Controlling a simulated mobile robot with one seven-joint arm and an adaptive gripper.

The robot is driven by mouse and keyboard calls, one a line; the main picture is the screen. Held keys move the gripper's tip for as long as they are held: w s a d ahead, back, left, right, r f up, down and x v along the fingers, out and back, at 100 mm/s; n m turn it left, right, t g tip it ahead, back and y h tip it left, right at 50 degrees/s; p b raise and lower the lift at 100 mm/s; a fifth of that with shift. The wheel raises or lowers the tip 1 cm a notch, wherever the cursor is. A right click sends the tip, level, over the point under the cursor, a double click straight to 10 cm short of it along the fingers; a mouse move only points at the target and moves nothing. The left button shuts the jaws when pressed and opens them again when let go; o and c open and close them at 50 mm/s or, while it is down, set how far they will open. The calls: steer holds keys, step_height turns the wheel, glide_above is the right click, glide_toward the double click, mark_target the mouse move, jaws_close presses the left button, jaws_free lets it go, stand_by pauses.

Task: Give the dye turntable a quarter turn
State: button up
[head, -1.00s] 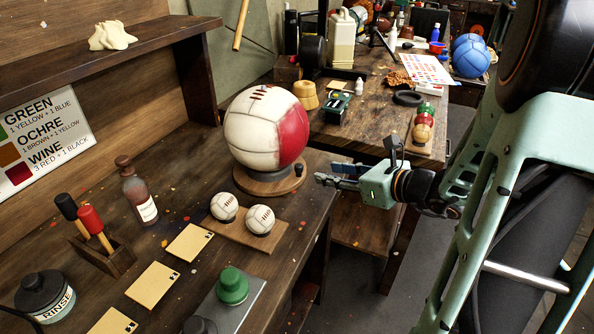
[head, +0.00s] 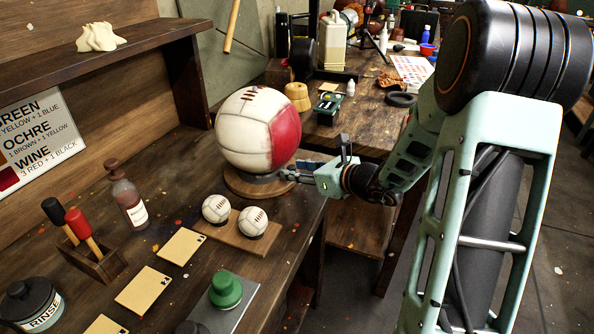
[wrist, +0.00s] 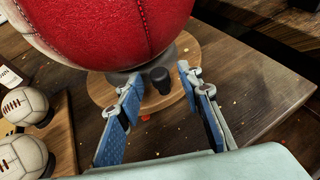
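The dye turntable (head: 238,183) is a round wooden disc on the bench; its wood also shows in the wrist view (wrist: 182,80). A large white and red leather ball (head: 245,130) rests on a dark ring at its middle, red panel (wrist: 110,30) toward my gripper. A short black peg (wrist: 160,79) stands on the disc near the rim. My gripper (head: 290,173) is at the turntable's right edge. In the wrist view my gripper (wrist: 158,98) is open, its blue-padded fingers apart, with the peg between and just beyond the tips. I cannot tell whether either finger touches it.
Two small white balls (head: 234,214) sit on a wooden board in front of the turntable. A bottle (head: 127,197), yellowish cards (head: 181,246) and a green stamp-like knob (head: 226,290) stand nearer. A second bench (head: 362,128) lies behind. The bench's right edge is close to my arm.

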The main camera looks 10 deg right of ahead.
jaws_close()
steer(key=shift+w+d+p, duration=0.1)
steer(key=shift+d+p, duration=0.05)
steer(key=shift+p, duration=0.15)
